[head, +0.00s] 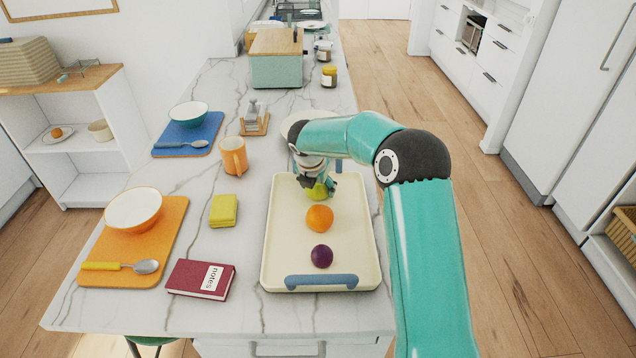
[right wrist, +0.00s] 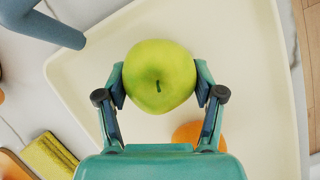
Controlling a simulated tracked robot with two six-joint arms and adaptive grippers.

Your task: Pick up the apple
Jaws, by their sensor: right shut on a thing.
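A green apple (head: 317,190) is at the far part of the cream tray (head: 282,240) in the head view. It also shows in the right wrist view (right wrist: 160,72), with its stem facing the camera. My right gripper (head: 318,186) is shut on the apple, with one finger on each side of it. In the head view the gripper partly covers the apple. I cannot tell whether the apple touches the tray. An orange (head: 320,218) and a dark purple fruit (head: 322,256) lie on the tray nearer the front. My left gripper is not in view.
The tray has blue handles (head: 321,281). Left of it are a yellow sponge (head: 223,210), a red notebook (head: 201,279), an orange mug (head: 234,156) and a bowl (head: 134,209) on an orange mat (head: 150,243). A teal box (head: 277,70) stands farther back. The tray's front left is clear.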

